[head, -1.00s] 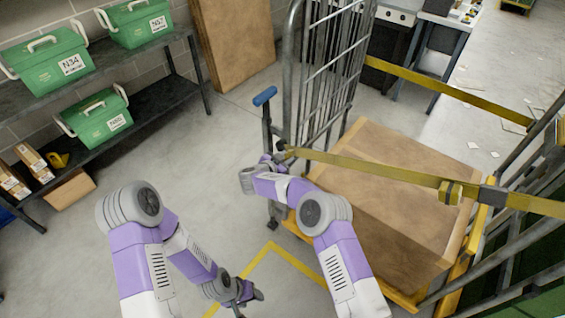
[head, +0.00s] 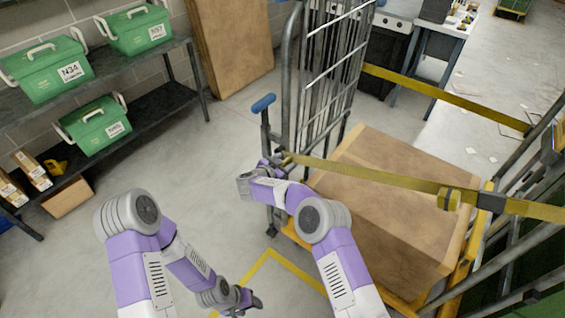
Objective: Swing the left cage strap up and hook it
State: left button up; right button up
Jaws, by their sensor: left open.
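A yellow strap (head: 380,176) runs taut across the near side of the roll cage (head: 288,80), from its left post to a dark buckle (head: 491,202) at the right. A second yellow strap (head: 440,95) crosses the far side. My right gripper (head: 280,162) is at the left end of the near strap, by the cage's left post. Its fingers are small and partly hidden by my wrist, so I cannot tell whether they grip the strap end or whether that end is hooked. My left gripper (head: 252,304) is open and empty, low over the floor, away from the cage.
A large cardboard box (head: 385,215) fills the cage base. A blue-topped handle (head: 263,103) stands at the cage's left. Green lidded bins (head: 48,70) sit on a rack (head: 180,90) at the left. Floor between rack and cage is clear, with yellow floor tape (head: 290,270).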

jog(key=p+v, duration=0.1)
jog(key=v, duration=0.6)
jog(key=shift+s+a, duration=0.2)
